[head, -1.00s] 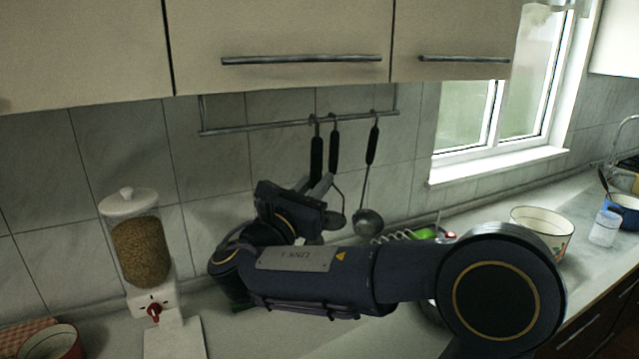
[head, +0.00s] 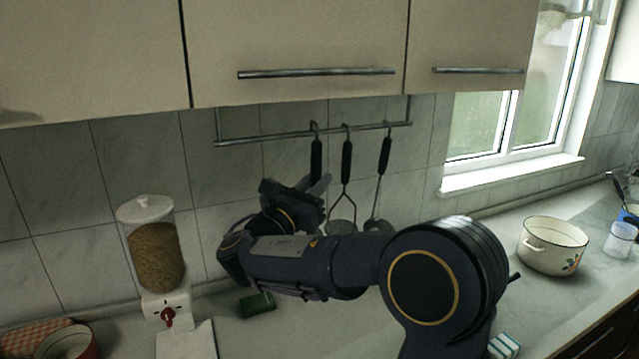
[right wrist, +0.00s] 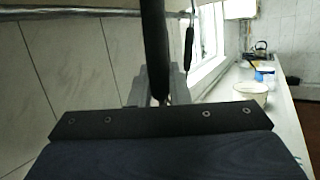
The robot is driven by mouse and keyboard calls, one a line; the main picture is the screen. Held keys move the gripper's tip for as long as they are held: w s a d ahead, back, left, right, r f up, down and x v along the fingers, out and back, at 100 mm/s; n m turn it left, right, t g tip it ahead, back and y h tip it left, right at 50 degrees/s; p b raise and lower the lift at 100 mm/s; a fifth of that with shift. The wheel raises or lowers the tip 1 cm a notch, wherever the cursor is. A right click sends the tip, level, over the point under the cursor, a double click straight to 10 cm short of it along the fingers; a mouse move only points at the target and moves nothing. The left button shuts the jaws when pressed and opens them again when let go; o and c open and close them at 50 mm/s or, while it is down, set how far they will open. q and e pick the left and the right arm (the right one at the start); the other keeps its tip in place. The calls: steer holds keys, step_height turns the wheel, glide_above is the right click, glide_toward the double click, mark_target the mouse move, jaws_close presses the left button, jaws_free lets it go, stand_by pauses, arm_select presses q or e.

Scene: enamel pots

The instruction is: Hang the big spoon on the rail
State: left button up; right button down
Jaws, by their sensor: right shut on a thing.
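My right gripper (head: 321,186) is shut on the lower part of the big spoon's dark handle (head: 316,160). The spoon stands about upright, its top end at the rail (head: 270,138); I cannot tell whether its hook rests on the rail. Its bowl is hidden behind my gripper. In the right wrist view the handle (right wrist: 154,45) rises between the fingers (right wrist: 158,86) and crosses in front of the rail (right wrist: 100,13). A masher (head: 347,160) and a ladle (head: 384,155) hang to the right of the spoon. My left gripper is not in view.
Cabinets (head: 300,40) overhang the rail. A grain dispenser (head: 156,255) stands on the left, near a red-rimmed bowl (head: 88,348). A green sponge (head: 257,304) lies under my arm. A cream pot (head: 552,247) and a bottle (head: 620,241) stand on the right. The rail's left part is free.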

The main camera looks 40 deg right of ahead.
steer(key=w+d+f, duration=0.2)
steer(key=w, duration=0.4)
steer(key=shift+p, duration=0.45)
stand_by(0.5)
steer(key=shift+f, duration=0.1)
